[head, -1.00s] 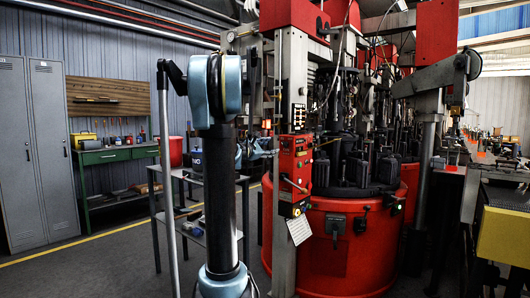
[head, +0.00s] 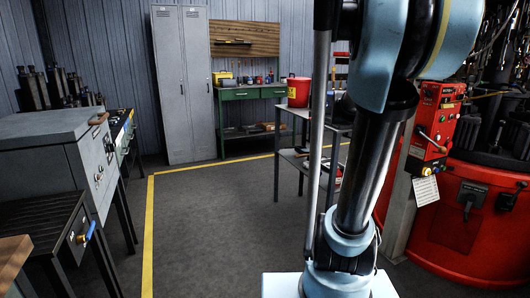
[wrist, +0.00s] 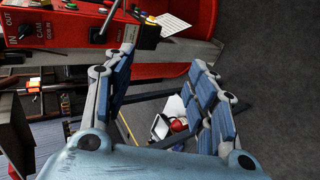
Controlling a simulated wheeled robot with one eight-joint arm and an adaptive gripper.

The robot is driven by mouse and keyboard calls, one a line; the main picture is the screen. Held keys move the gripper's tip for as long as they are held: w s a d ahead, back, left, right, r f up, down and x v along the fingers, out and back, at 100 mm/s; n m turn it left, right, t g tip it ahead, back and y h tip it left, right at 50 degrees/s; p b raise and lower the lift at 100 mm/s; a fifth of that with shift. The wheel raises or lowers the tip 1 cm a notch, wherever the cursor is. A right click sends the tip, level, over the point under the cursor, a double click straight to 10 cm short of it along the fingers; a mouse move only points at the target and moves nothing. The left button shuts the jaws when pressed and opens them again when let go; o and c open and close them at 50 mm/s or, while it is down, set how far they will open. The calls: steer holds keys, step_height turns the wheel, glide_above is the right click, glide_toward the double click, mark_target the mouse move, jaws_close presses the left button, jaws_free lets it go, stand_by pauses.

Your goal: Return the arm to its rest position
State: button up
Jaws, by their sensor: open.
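My arm stands large in the right half of the head view, its dark lower tube upright on a light base and its upper joints cut off by the top edge. My gripper (wrist: 165,92) shows in the wrist view, with its blue-padded fingers spread apart and nothing between them. It is not visible in the head view. Beyond the fingers, the wrist view shows the red control box (wrist: 75,22) at upper left and a small red and white item (wrist: 178,125) lower down, too small to make out.
The red rotary machine (head: 465,230) with its red control box (head: 432,125) stands close at right. A metal table (head: 293,158) with a red bucket (head: 298,92) is behind my arm. Grey cabinets (head: 50,140) line the left. The floor (head: 210,225) between is clear.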

steer(key=s+a+f+m+g+y, duration=0.1)
steer(key=s+a+f+y, duration=0.4)
steer(key=s+a+f, duration=0.5)
steer(key=s+a+f+m+g+y, duration=0.1)
steer(key=s+a+f+m+y, duration=0.3)
steer(key=s+a+f, duration=0.6)
steer(key=s+a+y, duration=0.1)
steer(key=a, duration=0.4)
steer(key=shift+f+g, duration=0.15)
steer(key=shift+g, duration=0.15)
steer(key=shift+s+a, duration=0.1)
